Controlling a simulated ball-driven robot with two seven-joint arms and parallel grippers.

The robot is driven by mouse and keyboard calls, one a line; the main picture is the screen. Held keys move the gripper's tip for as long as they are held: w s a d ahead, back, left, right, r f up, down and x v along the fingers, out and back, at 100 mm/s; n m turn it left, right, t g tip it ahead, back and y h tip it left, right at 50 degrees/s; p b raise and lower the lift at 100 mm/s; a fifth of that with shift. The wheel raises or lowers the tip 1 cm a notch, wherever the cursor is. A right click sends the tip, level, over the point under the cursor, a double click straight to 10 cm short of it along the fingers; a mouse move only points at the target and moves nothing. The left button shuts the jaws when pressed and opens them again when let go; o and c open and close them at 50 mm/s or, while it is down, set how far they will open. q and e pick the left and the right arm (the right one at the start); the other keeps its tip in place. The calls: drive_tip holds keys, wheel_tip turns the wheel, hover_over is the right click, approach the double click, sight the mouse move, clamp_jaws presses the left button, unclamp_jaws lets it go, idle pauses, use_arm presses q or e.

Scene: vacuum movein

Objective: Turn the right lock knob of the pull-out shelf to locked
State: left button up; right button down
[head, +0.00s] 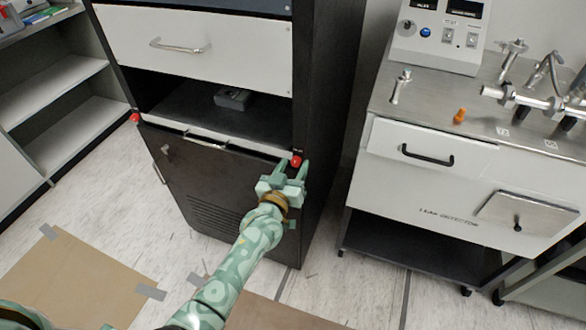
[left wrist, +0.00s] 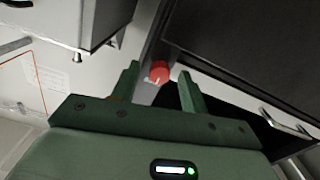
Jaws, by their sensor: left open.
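The pull-out shelf (head: 215,142) sits in the dark cabinet above a dark lower door. Its right lock knob (head: 296,161) is red and stands at the shelf's right front corner. A second red knob (head: 135,118) is at the left front corner. My left gripper (head: 291,170) is at the right knob, with its green fingers apart. In the left wrist view the red knob (left wrist: 159,71) shows between the open fingertips (left wrist: 158,80); I cannot tell whether they touch it. The knob's locked or unlocked marking is too small to read. My right gripper is not in view.
A small grey box (head: 233,98) lies inside the cabinet opening, under a white drawer (head: 200,45) with a handle. A leak detector cart (head: 450,185) stands to the right, with a gap of floor between. An open shelf unit (head: 60,75) is at the left.

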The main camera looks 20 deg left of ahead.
use_arm(q)
drive_tip(key=shift+c, duration=0.4)
clamp_jaws()
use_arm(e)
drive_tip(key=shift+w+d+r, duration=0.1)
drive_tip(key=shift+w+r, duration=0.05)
use_arm(q)
drive_tip(key=n+p, duration=0.1)
drive_tip(key=n, duration=0.1)
drive_tip(key=shift+r+n, duration=0.1)
drive_tip(key=shift+n, duration=0.3)
drive_tip(key=n+p, duration=0.1)
drive_tip(key=n, duration=0.2)
drive_tip(key=shift+n, duration=0.3)
drive_tip(key=n+p, duration=0.1)
drive_tip(key=n, duration=1)
drive_tip(key=shift+f+n+b, duration=0.2)
drive_tip(key=shift+n+b, duration=0.1)
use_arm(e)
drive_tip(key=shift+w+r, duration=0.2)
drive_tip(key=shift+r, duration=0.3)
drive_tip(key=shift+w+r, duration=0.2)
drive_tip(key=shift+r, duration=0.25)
